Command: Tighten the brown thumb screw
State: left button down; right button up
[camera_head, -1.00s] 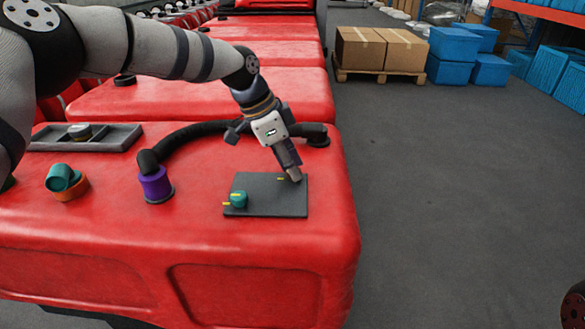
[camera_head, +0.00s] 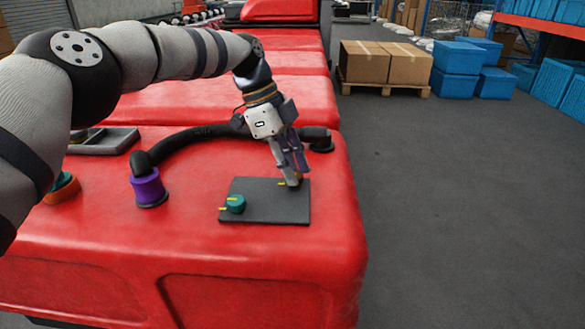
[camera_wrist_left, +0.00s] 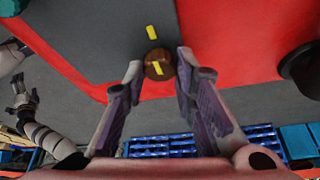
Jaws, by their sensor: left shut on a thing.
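The brown thumb screw (camera_wrist_left: 158,66) is a small round knob with a yellow mark on top, seen in the left wrist view. A yellow line (camera_wrist_left: 152,33) on the dark plate (camera_head: 265,207) lies just beyond it, roughly in line with the knob's mark. My left gripper (camera_head: 292,183) points down at the plate's far right corner. In the wrist view its fingers (camera_wrist_left: 160,68) are shut on the brown screw from both sides. A teal thumb screw (camera_head: 236,204) with yellow marks sits at the plate's left.
The plate lies on a red tank (camera_head: 190,260). A black hose with a purple collar (camera_head: 147,188) curves behind it. An orange ring (camera_head: 63,189) and a grey tray (camera_head: 105,142) are at left, partly behind my arm. Open floor (camera_head: 440,200) lies right.

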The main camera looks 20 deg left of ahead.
pick_arm(q)
jog(key=shift+w+r, duration=0.1)
jog(key=shift+r, duration=0.05)
jog(key=c, duration=1.3)
grip_release()
jog(key=v, duration=0.7)
jog(key=shift+r, duration=0.2)
jog(key=shift+a, duration=0.15)
